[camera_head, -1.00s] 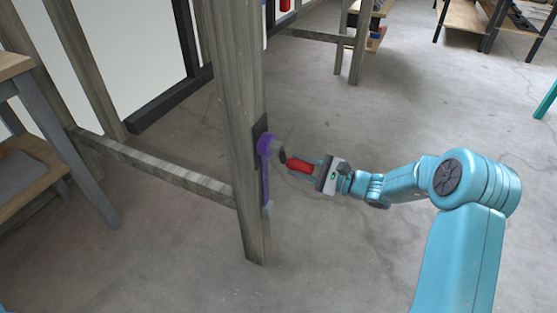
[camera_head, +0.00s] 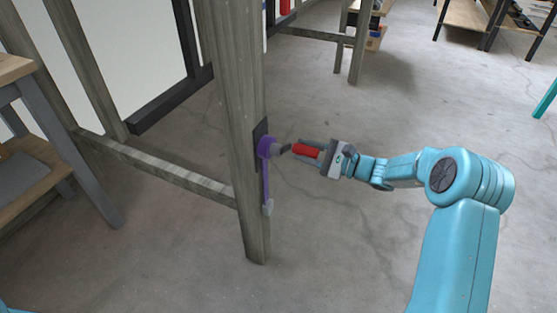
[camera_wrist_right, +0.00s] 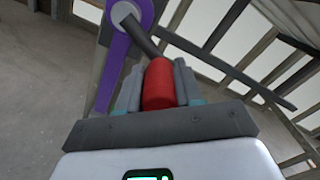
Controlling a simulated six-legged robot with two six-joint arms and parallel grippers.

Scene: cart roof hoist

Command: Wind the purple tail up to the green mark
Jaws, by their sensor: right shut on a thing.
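The hoist's purple drum and strap (camera_head: 266,150) sit on a dark plate (camera_head: 257,148) on the wooden post (camera_head: 237,120). The purple tail (camera_head: 266,185) hangs down the post and ends in a grey piece (camera_head: 268,207). A dark crank arm runs from the drum hub to a red handle (camera_head: 306,151). My right gripper (camera_head: 312,152) is shut on the red handle, which also shows between the fingers in the right wrist view (camera_wrist_right: 159,84). The purple tail shows there too (camera_wrist_right: 113,70). I cannot make out a green mark. My left gripper is not in view.
A wooden rail (camera_head: 155,166) runs left from the post. A wooden table (camera_head: 40,170) stands at the left edge. Benches (camera_head: 490,30) stand far back at the right.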

